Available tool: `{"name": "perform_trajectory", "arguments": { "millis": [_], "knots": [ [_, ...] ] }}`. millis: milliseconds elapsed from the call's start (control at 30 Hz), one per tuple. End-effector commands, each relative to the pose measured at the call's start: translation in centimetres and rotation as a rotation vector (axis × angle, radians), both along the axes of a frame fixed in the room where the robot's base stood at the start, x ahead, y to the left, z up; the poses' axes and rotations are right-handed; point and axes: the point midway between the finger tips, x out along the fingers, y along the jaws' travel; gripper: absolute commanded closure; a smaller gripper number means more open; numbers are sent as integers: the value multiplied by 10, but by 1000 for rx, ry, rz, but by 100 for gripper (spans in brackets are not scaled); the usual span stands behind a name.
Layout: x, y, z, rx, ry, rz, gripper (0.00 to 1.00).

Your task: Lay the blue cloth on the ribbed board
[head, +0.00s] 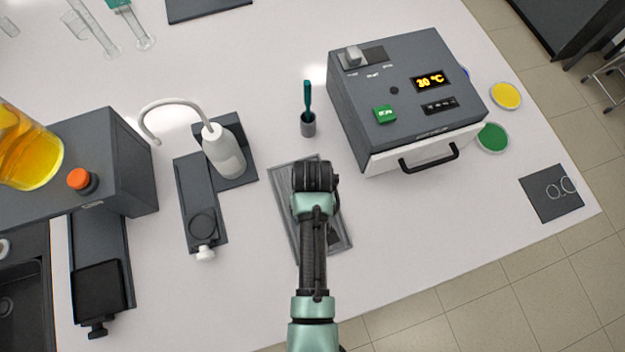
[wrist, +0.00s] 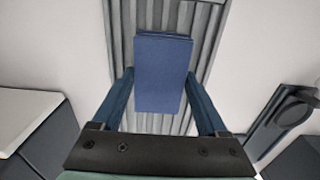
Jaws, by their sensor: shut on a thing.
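The blue cloth (wrist: 163,72) shows in the wrist view as a folded rectangular pad between my gripper's fingers. My gripper (wrist: 160,88) is shut on the cloth. The ribbed board (wrist: 150,18) is grey with long ridges and lies behind and below the cloth in the wrist view. In the head view, my arm hangs over the ribbed board (head: 283,200) and covers its middle. The cloth is hidden behind my arm there. I cannot tell whether the cloth touches the board.
Left of the board stand a white wash bottle (head: 225,155) and a dark slide stand (head: 190,190). A small cup with a teal tool (head: 308,124) is behind it. A grey heater box (head: 400,90) is at the right. The bench right of the board is clear.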

Motion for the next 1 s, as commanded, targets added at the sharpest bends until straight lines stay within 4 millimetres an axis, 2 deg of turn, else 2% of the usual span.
{"name": "perform_trajectory", "arguments": {
  "millis": [267, 300, 400, 767, 867, 1000],
  "knots": [
    [0, 0, -3, 0, 0, 0, 68],
    [0, 0, -2, 0, 0, 0, 18],
    [0, 0, -2, 0, 0, 0, 0],
    [1, 0, 5, 0, -1, 0, 0],
    [1, 0, 18, 0, -3, 0, 0],
    [2, 0, 45, 0, -6, 0, 0]
  ]
}}
